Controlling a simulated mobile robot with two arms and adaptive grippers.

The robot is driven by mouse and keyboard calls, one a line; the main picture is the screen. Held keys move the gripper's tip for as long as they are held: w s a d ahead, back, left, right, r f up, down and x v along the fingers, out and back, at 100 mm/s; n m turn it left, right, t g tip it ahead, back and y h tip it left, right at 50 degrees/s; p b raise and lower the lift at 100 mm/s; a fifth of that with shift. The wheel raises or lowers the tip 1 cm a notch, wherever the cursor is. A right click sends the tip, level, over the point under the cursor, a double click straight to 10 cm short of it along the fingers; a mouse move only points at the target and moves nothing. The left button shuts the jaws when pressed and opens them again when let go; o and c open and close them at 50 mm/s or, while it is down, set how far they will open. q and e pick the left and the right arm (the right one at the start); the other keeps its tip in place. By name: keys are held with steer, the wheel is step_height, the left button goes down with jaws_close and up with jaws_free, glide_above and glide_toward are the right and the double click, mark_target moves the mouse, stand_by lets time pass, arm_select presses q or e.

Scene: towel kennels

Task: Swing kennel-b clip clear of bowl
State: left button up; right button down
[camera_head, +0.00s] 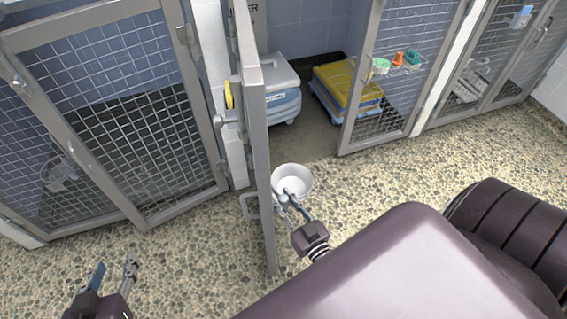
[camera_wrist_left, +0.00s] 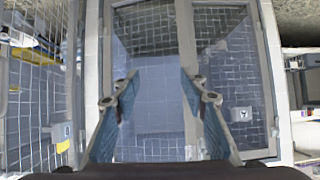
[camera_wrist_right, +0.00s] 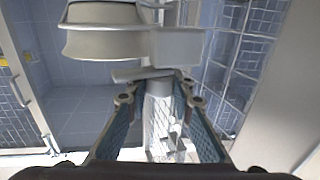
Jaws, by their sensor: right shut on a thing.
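A white bowl (camera_head: 293,180) sits beside the open kennel door (camera_head: 256,140), on its right side. In the right wrist view the bowl (camera_wrist_right: 102,35) is at the upper left, with a pale bracket (camera_wrist_right: 178,46) beside it. A light grey lever, apparently the clip (camera_wrist_right: 142,75), lies just below the bracket. My right gripper (camera_head: 286,202) is at the bowl's front edge, its fingers (camera_wrist_right: 158,84) shut on the clip; the exact contact is partly hidden. My left gripper (camera_head: 114,268) is open and empty at the lower left, low in front of the left kennel.
Closed mesh doors (camera_head: 150,140) stand at the left; another mesh door (camera_head: 385,110) stands at the right with small items on a rack. Speckled floor (camera_head: 350,190) is clear in the middle.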

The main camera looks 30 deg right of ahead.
arm_select(q)
steer(key=shift+s+a+f+g+y+p, duration=0.1)
steer(key=shift+s+a+f+g, duration=0.15)
steer(key=shift+s+f+g, duration=0.25)
steer(key=shift+s+a+f+g+y+p, duration=0.1)
steer(key=shift+s+a+f+g+p, duration=0.15)
steer(key=shift+s+f, duration=0.45)
steer(key=shift+s+a+f+g+y, duration=0.1)
steer(key=shift+s+a+f+g, duration=0.1)
steer(key=shift+s+f+g, duration=0.4)
arm_select(e)
steer(key=shift+m+g+h, duration=0.3)
steer(key=shift+m+h, duration=0.8)
steer(key=shift+h, duration=0.6)
arm_select(q)
steer(key=shift+r, duration=0.1)
arm_select(e)
steer(key=c, duration=1.7)
jaws_free()
steer(key=shift+o, duration=0.2)
steer(key=shift+n+y, duration=0.3)
